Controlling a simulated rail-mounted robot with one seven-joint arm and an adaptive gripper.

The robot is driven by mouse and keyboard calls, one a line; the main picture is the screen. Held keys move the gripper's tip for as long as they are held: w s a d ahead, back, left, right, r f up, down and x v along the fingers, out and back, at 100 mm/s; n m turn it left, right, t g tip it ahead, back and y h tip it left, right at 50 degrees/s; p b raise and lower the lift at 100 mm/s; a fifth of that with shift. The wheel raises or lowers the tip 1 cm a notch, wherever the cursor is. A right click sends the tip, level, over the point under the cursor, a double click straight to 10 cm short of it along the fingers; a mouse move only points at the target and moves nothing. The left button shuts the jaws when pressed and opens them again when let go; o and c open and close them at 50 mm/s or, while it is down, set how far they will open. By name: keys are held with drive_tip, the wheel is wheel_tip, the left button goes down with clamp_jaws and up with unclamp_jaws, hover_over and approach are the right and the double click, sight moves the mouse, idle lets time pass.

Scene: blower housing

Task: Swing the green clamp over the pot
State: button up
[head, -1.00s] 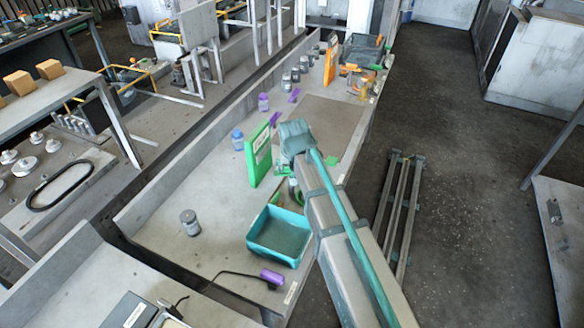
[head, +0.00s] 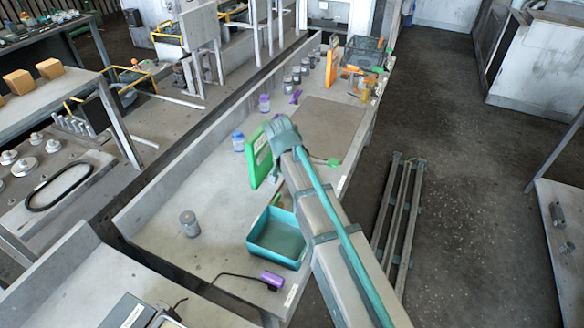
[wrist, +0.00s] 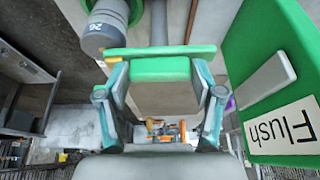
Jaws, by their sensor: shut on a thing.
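My gripper (wrist: 160,75) shows in the wrist view with its two teal fingers closed on the green clamp (wrist: 158,66), a flat bar lying across between the fingertips. The grey pot (wrist: 103,32), with a dark band marked 26 and a green rim beside it, stands at the upper left of that view. The clamp bar's left end is close to the pot; I cannot tell whether they touch. In the head view my arm hides the gripper, and I cannot make out the pot or the held clamp.
The green Flush board (head: 258,157) stands upright and close on the gripper's right in the wrist view (wrist: 270,80). A teal tray (head: 277,238) sits near the bench front. Several jars and an orange board (head: 332,66) stand farther back. A brown mat (head: 325,125) lies clear.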

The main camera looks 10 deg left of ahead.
drive_tip(key=o, duration=1.1)
drive_tip(key=shift+o, duration=0.2)
drive_tip(key=v, duration=1.2)
drive_tip(key=shift+s, duration=0.1)
